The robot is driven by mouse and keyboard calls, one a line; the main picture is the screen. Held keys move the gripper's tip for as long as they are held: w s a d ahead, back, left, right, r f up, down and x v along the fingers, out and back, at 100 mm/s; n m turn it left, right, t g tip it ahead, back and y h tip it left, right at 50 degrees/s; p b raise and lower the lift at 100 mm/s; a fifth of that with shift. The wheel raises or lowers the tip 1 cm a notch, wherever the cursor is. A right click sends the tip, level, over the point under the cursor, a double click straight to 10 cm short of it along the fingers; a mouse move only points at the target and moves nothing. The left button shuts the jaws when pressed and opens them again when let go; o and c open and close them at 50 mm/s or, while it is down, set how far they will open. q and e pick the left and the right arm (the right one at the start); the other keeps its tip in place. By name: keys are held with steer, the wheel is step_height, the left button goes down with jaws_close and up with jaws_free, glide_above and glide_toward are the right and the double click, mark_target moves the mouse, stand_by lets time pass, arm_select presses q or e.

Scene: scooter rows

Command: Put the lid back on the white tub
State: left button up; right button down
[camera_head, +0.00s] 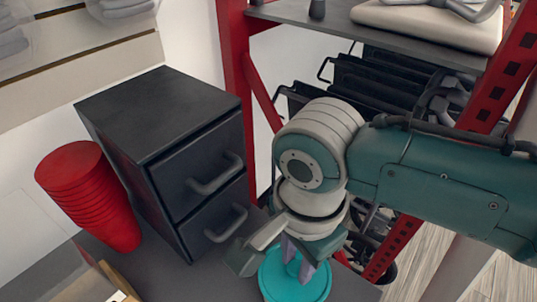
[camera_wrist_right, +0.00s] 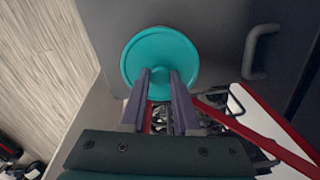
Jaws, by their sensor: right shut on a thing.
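The lid is a round teal disc (camera_head: 296,282) at the bottom of the head view. In the right wrist view the lid (camera_wrist_right: 160,50) lies just beyond the fingertips. My right gripper (camera_head: 298,266) points down and is shut on the lid at its middle; the fingers (camera_wrist_right: 165,75) hide the exact grip point. The lid is over or on the dark grey surface; I cannot tell whether it touches anything below. I cannot make out the white tub in either view. My left gripper is not in view.
A black two-drawer cabinet (camera_head: 165,115) stands left of my right gripper, with handles sticking out. A stack of red cups (camera_head: 95,195) is left of it. A red-framed rack (camera_head: 233,60) stands behind. The dark grey surface (camera_head: 190,285) is clear in front of the cabinet.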

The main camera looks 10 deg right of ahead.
steer(key=shift+p, duration=0.3)
stand_by(0.7)
steer(key=shift+f, duration=0.1)
stand_by(0.3)
stand_by(0.4)
steer(key=shift+p, duration=0.4)
steer(key=c, duration=0.9)
jaws_free()
steer(key=o, duration=0.3)
steer(key=shift+o, duration=0.5)
